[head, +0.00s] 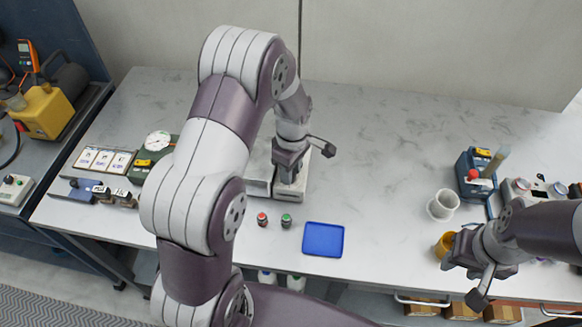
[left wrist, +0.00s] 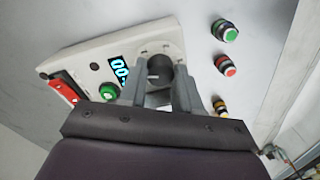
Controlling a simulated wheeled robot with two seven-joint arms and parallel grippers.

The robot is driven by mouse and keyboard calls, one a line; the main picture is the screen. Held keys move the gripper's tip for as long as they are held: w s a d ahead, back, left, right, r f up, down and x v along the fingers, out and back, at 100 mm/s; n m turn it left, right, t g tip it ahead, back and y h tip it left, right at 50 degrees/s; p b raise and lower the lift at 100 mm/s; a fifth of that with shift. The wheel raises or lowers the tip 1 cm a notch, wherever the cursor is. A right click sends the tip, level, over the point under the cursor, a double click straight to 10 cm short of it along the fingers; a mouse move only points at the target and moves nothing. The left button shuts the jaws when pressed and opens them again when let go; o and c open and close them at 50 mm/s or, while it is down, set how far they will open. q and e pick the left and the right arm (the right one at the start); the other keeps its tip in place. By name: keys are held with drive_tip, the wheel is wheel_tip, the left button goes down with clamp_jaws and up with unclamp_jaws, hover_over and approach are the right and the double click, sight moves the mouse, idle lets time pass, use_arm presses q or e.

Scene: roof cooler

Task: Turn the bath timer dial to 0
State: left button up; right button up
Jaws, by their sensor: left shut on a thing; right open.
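My left gripper (left wrist: 160,82) is shut on the dial, one finger on each side. In the head view, my left gripper (head: 289,180) points down onto the pale bath unit (head: 259,178), and hides the dial there. My right gripper (head: 463,262) is open at the right, close to an orange cup (head: 444,243).
The panel also has a green button (left wrist: 109,91) and a red switch (left wrist: 62,90). Small red (head: 262,219) and green (head: 286,220) items stand in front of the unit, left of a blue tray (head: 323,239). A white cup (head: 443,205) stands right. The table's middle is clear.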

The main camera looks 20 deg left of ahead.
use_arm(q)
drive_tip(key=shift+w+r+n, duration=0.15)
drive_tip(key=shift+n, duration=0.95)
drive_tip(key=o, duration=1.1)
drive_tip(key=shift+c, duration=0.2)
wheel_tip(320, 180, up, 12)
drive_tip(key=shift+w+r, duration=0.2)
drive_tip(key=shift+r, duration=0.05)
drive_tip(key=shift+a, duration=0.1)
